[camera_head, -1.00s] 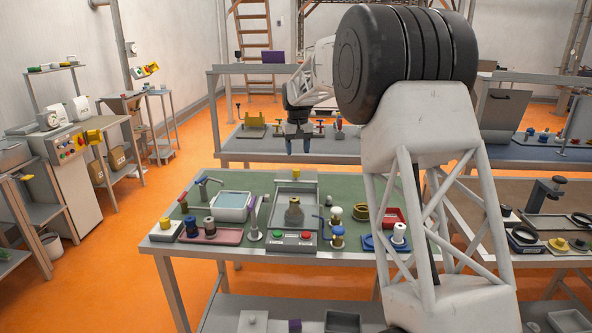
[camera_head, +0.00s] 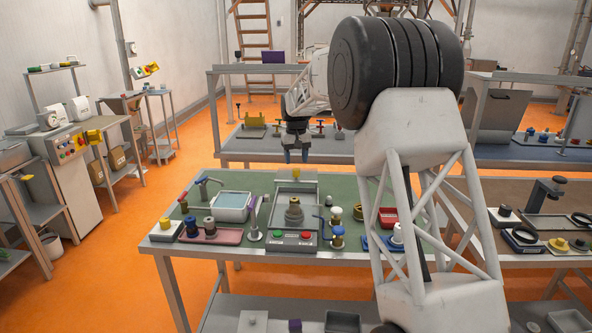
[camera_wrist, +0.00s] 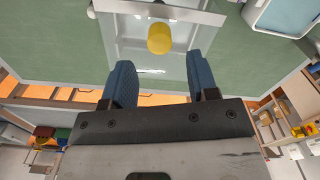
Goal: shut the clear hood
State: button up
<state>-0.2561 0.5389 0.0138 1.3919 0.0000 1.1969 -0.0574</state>
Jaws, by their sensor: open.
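The clear hood (camera_head: 279,197) is on the green-topped bench, over a grey unit (camera_head: 292,247) with a green and a red button at its front. It looks raised at the back, but its exact tilt is hard to tell. The wrist view shows its clear, pale-framed panel (camera_wrist: 123,38) with a yellow knob (camera_wrist: 159,39). A brass-coloured round part (camera_head: 294,214) stands in the unit. My gripper (camera_head: 296,157) is beyond and above the hood, pointing down. Its two blue fingers (camera_wrist: 163,82) are apart and empty, close to the knob in the picture, with no visible contact.
A white tub of bluish liquid (camera_head: 232,204) stands left of the unit. A purple-handled lever (camera_head: 254,224) is close beside it. Blue and yellow parts (camera_head: 337,230) and a red bin (camera_head: 388,217) are on the right. Another bench (camera_head: 255,145) stands behind.

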aim_at(296, 169)
jog(key=shift+f, duration=2.3)
grip_shut()
